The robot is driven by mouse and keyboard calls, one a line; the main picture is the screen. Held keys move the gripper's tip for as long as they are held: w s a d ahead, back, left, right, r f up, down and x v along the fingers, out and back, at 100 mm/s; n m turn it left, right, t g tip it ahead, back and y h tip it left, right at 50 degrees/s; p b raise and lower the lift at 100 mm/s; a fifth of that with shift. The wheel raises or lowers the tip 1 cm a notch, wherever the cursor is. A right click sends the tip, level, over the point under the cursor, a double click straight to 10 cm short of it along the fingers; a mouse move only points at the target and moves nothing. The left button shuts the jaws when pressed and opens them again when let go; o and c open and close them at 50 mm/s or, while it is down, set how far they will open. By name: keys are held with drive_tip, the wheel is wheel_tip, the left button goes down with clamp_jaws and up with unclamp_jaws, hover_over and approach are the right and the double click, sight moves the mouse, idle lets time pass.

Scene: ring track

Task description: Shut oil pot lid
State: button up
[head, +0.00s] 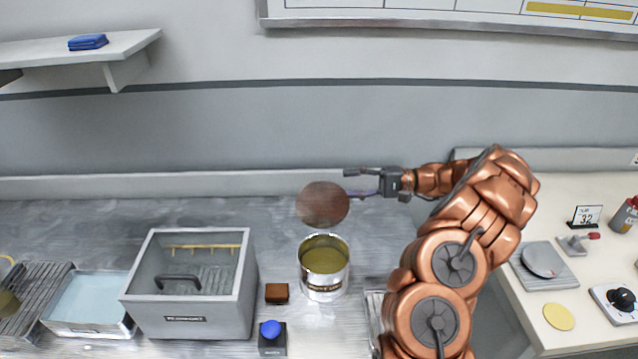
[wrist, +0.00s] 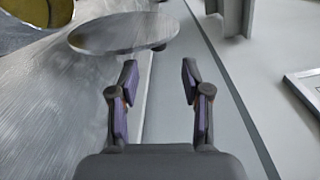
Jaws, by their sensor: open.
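The oil pot (head: 324,283) is a silver pot with yellowish-green oil in it, standing on the grey counter in the head view. Its round brown lid (head: 323,204) is raised behind the pot's opening, so the oil shows. The lid also shows in the wrist view as a thin disc (wrist: 120,33) ahead of the fingers, with part of the pot (wrist: 42,10) at the upper left. My gripper (head: 346,184) is open and empty, at the right side of the lid. In the wrist view the fingers (wrist: 158,82) are apart and the lid lies beyond them.
A grey box with a handle (head: 180,320) stands left of the pot. A brown block (head: 277,293) and a blue button (head: 270,330) stand between them. A tray of pale liquid (head: 90,302) is at the left. The back wall is close behind the lid.

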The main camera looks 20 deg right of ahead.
sight(322, 187)
drive_tip(key=shift+p+x, duration=1.15)
drive_tip(key=shift+x, duration=2.75)
drive_tip(key=shift+s+f, duration=0.1)
drive_tip(key=shift+f, duration=0.05)
clamp_jaws()
